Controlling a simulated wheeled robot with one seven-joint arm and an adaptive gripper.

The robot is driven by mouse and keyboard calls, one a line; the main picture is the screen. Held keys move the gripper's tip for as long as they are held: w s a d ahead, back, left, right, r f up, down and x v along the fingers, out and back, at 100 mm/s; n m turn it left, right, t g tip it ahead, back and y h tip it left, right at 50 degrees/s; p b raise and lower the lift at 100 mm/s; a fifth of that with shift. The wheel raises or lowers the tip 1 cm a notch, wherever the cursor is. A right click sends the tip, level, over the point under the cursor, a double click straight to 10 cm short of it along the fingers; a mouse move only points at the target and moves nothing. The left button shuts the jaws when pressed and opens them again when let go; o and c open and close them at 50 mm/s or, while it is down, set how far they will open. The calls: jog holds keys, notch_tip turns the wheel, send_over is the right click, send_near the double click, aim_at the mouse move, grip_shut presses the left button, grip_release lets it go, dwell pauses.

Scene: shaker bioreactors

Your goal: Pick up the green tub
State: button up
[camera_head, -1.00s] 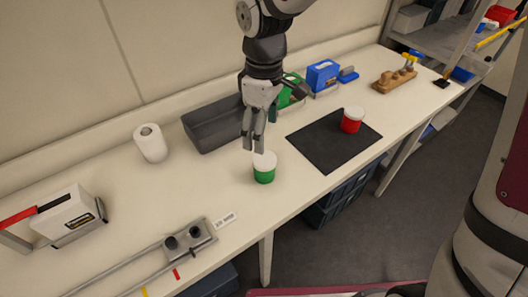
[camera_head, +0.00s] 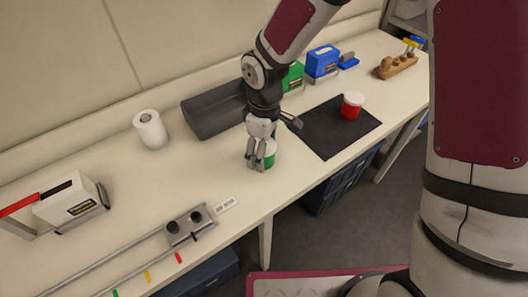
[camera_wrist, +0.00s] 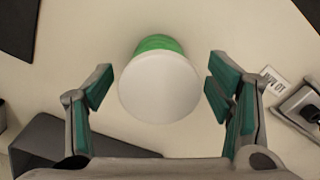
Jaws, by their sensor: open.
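The green tub (camera_head: 270,159) with a white lid stands upright on the white bench in the head view, partly hidden behind my gripper (camera_head: 257,166). In the wrist view its white lid (camera_wrist: 159,87) lies between my open fingers, with the green side (camera_wrist: 158,43) showing beyond it. My gripper (camera_wrist: 158,90) is open, with one finger on each side of the tub and a gap on both sides. It points down at the tub.
A grey bin (camera_head: 215,112) stands behind my gripper. A black mat (camera_head: 335,138) with a red tub (camera_head: 352,106) is to the right. A metal fixture with rods (camera_head: 190,224) lies front left. A white roll (camera_head: 150,130) is further back left.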

jog(key=c, duration=1.3)
jog(key=shift+c, duration=0.2)
